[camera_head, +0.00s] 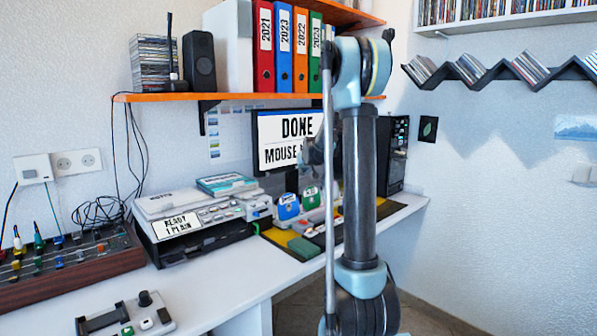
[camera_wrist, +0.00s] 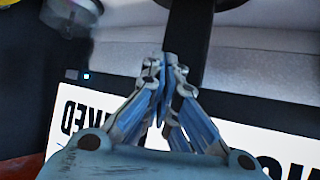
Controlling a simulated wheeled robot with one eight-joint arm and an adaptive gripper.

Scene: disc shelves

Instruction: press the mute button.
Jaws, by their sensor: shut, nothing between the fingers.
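I cannot pick out a button marked mute in either view. My gripper (camera_wrist: 168,58) is shut with its fingertips together and nothing between them. In the wrist view it is in front of a monitor whose text is upside down. The fingertips overlap the monitor's black edge and a dark upright part; I cannot tell whether they touch. A small lit square (camera_wrist: 86,76) is on that edge, left of the fingertips. In the head view the monitor (camera_head: 268,160) reads "DONE" above "MOUSE", its right part hidden by my arm. The gripper there is mostly hidden too.
A printer (camera_head: 165,222) stands on the white desk (camera_head: 240,278). An orange shelf (camera_head: 225,97) with binders is above. A panel with sliders (camera_head: 65,262) and a device with a knob (camera_head: 145,298) are at left. Blue (camera_head: 288,207) and green (camera_head: 311,199) items stand before the monitor.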

